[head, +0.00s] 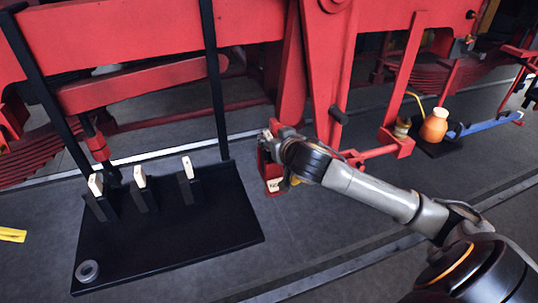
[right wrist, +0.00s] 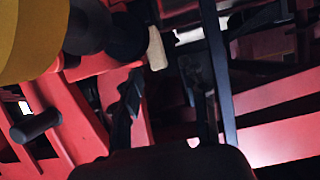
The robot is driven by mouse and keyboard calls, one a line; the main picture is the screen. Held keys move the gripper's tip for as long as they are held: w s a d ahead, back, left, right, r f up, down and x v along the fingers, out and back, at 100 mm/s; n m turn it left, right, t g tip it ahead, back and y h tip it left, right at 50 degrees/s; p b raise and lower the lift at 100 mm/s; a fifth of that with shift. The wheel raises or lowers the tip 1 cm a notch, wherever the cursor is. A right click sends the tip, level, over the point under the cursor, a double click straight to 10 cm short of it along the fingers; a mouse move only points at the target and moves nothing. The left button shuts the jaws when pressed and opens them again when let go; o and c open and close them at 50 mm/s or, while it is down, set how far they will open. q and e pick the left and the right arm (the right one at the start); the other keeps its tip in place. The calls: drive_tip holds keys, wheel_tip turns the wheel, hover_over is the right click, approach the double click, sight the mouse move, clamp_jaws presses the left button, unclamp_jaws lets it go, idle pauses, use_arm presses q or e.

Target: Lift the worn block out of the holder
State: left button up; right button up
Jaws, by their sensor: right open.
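A red holder (head: 267,165) hangs low on the red frame, left of the upright links in the head view. A pale block (head: 273,186) shows at its lower end; whether it is worn cannot be told. My right gripper (head: 272,150) is right up against the holder, and its hand hides part of it. The gripper is open, with nothing seen held. In the right wrist view a pale block (right wrist: 157,48) shows beside dark parts; I cannot tell whether it is the same block. My left gripper is not in view.
A black tray (head: 225,228) on the floor carries several black posts with pale blocks (head: 188,167) and a grey ring (head: 88,271). An orange jug (head: 434,124) stands at right.

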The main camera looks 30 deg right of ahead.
drive_tip(key=shift+x, duration=1.45)
drive_tip(key=shift+s, duration=0.1)
drive_tip(key=shift+c, duration=0.3)
clamp_jaws()
drive_tip(key=shift+r, duration=0.1)
